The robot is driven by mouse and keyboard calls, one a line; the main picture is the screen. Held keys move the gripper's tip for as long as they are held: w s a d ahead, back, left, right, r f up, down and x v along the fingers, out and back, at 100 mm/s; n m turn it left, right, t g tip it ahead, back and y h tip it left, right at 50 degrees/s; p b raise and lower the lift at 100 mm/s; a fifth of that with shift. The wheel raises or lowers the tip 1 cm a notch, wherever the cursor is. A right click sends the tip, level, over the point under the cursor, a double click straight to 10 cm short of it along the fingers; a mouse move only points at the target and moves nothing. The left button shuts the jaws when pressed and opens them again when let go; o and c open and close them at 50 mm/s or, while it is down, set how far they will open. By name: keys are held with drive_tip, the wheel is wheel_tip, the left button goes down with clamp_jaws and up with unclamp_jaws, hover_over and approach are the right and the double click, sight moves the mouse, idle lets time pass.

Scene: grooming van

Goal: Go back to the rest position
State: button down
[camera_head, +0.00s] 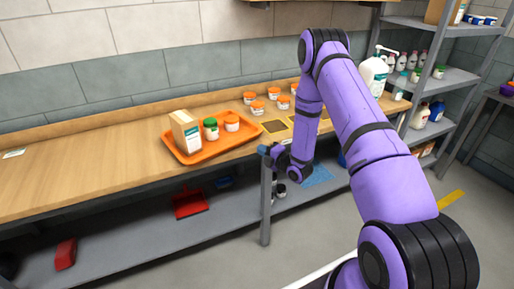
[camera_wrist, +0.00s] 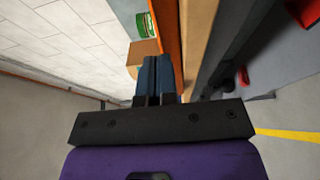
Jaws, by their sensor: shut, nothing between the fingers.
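My gripper (camera_head: 272,152) is at the front edge of the wooden bench (camera_head: 90,159), just right of the orange tray. In the wrist view my gripper (camera_wrist: 157,62) shows its two blue fingers pressed together with nothing between them. My purple arm reaches down to it from the right and hides part of the bench behind it. The orange tray (camera_head: 186,157) holds a carton (camera_head: 184,131), a jar with a green lid (camera_head: 211,129) and a jar with an orange lid (camera_head: 232,123).
Several orange-lidded jars (camera_head: 257,107) stand behind the tray, near dark square patches (camera_head: 274,127) on the bench. A lower shelf holds a red dustpan (camera_head: 190,203) and a red object (camera_head: 65,254). A grey rack (camera_head: 455,78) with bottles stands at right. Floor shows at lower right.

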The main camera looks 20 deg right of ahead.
drive_tip(key=v, duration=0.5)
drive_tip(key=shift+s+d, duration=0.1)
drive_tip(key=shift+s, duration=0.25)
drive_tip(key=shift+r, duration=0.15)
drive_tip(key=w+r+m+g+h, duration=0.1)
drive_tip(key=w+r+m+h, duration=0.1)
drive_tip(key=r, duration=0.6)
drive_tip(key=w+r+m+g+h, duration=0.2)
drive_tip(key=r, duration=0.6)
drive_tip(key=s+a+r+m+g+h, duration=0.1)
drive_tip(key=s+r+m+h, duration=0.15)
drive_tip(key=r, duration=0.35)
drive_tip(key=s+r+m+g+h, duration=0.1)
drive_tip(key=s+r+m, duration=0.3)
drive_tip(key=r, duration=0.3)
drive_tip(key=s+a+r+m+g, duration=0.2)
drive_tip(key=s+r+m, duration=0.1)
drive_tip(key=s, duration=0.8)
drive_tip(key=s+a+r+m+g, duration=0.2)
drive_tip(key=s+a+r+m, duration=0.1)
drive_tip(key=s, duration=0.8)
drive_tip(key=s+a+r+m+g, duration=0.2)
drive_tip(key=s+r+m, duration=0.3)
drive_tip(key=s, duration=0.6)
drive_tip(key=shift+s+a+r+m+y, duration=0.25)
drive_tip(key=shift+m+y, duration=0.1)
drive_tip(key=shift+m, duration=0.1)
